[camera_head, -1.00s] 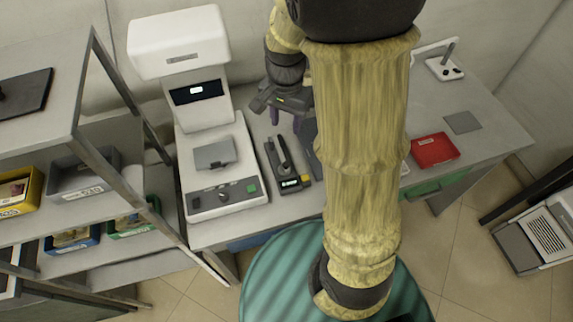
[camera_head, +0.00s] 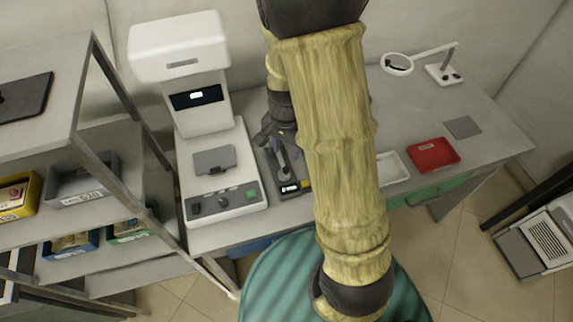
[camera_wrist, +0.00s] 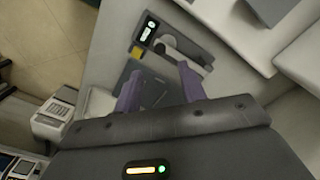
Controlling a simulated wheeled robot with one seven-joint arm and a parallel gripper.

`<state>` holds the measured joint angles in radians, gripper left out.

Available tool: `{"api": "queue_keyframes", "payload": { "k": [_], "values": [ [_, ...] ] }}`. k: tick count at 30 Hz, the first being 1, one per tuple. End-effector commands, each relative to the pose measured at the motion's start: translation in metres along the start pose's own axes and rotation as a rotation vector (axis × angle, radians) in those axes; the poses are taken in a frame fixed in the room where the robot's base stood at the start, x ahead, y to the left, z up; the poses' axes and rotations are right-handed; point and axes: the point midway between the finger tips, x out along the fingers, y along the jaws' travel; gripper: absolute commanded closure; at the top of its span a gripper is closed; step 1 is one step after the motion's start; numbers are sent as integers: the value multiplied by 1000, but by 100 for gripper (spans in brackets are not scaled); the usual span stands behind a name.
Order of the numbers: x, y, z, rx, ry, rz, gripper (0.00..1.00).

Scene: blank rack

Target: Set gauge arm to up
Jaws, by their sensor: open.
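The gauge (camera_head: 291,187) is a small dark device with a lit display and a yellow button, on the bench right of the big white machine. Its grey arm (camera_head: 284,163) shows just in front of my gripper (camera_head: 281,145) in the head view; its exact angle is hard to tell. In the wrist view the gauge (camera_wrist: 146,33) lies beyond my gripper (camera_wrist: 160,84), whose two purple fingers are apart with nothing between them. The right finger is close to the gauge's far end; I cannot tell if it touches.
The white machine (camera_head: 221,192) stands close on the left. A dark flat plate (camera_wrist: 152,88) lies beside the gauge. A red tray (camera_head: 433,155), a white tray (camera_head: 390,170) and a magnifier lamp (camera_head: 443,75) are to the right. A shelf rack (camera_head: 115,178) stands at far left.

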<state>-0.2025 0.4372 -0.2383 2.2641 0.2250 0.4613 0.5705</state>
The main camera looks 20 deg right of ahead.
Motion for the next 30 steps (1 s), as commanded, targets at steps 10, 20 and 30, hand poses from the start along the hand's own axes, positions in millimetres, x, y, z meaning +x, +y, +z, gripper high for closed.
{"api": "queue_keyframes", "payload": {
  "k": [10, 20, 30],
  "values": [
    [62, 1, 1, 0, -4, 3, 59],
    [84, 0, 0, 0, -1, 0, 59],
    [84, 0, 0, -1, 0, 0, 86]
  ]
}}
